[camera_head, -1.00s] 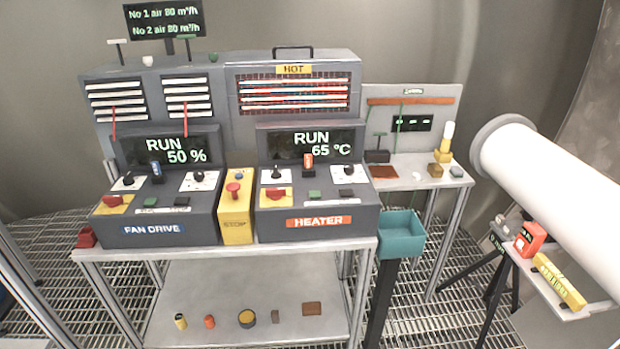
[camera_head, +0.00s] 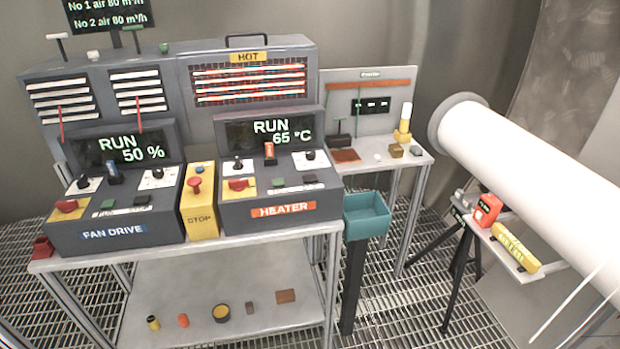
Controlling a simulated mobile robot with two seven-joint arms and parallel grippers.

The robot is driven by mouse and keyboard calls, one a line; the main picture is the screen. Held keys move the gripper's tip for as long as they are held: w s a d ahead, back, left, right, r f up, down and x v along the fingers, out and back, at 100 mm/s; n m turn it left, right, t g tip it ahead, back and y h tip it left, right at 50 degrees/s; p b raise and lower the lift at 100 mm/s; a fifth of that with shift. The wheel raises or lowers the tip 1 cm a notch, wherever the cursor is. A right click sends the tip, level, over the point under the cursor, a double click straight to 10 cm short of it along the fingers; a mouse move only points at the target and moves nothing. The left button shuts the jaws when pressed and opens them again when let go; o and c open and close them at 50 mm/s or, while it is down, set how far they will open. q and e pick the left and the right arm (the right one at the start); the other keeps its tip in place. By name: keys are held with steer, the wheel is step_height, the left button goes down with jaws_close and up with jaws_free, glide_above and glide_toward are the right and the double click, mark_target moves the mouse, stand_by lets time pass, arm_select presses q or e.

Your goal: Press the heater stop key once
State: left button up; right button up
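The grey heater console (camera_head: 270,213) stands on the right half of the steel bench, with an orange "HEATER" label (camera_head: 283,209). Its screen (camera_head: 270,133) reads "RUN 65 °C". On its sloped top are a green key (camera_head: 278,182) and a black key (camera_head: 309,178) side by side. Their labels are too small to read, so I cannot tell by lettering which is the stop key. A red knob on a yellow plate (camera_head: 238,184) sits left of them, below two black dials and an orange-tipped lever (camera_head: 269,152). Neither gripper is in view.
A yellow "STOP" box (camera_head: 200,223) with a red button stands between the heater and fan drive (camera_head: 112,232) consoles. A teal bin (camera_head: 366,215) stands right of the bench. A large white pipe (camera_head: 520,165) fills the right side. The grated floor before the bench is partly visible.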

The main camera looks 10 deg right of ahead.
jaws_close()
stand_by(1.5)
